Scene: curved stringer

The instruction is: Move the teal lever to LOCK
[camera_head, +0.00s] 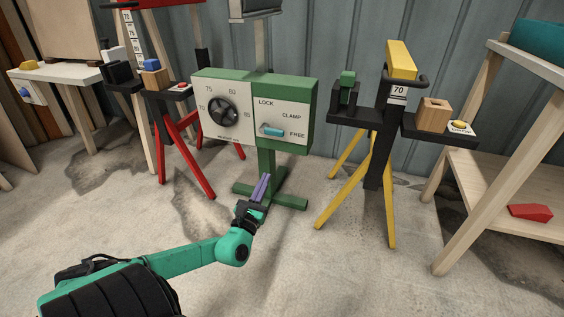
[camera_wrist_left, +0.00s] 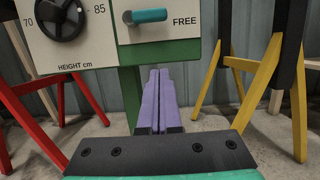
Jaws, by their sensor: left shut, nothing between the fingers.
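The teal lever (camera_head: 272,131) sticks out of the white panel on the front of a green box (camera_head: 313,100). The panel reads LOCK at the top, CLAMP in the middle and FREE at the bottom right. The lever points toward FREE. In the left wrist view the lever (camera_wrist_left: 146,16) shows at the top, left of the word FREE. My left gripper (camera_head: 262,180) has purple fingers, which are shut and empty. It is below the box, in front of the green stand, apart from the lever. Its fingers (camera_wrist_left: 158,80) point up toward the box. My right gripper is not in view.
A black dial (camera_head: 223,111) with height numbers sits left of the lever on the same box. A red-legged stand (camera_head: 183,158) is at the left and a yellow-legged stand (camera_head: 343,183) at the right. A wooden shelf (camera_head: 500,205) is far right. The concrete floor in front is clear.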

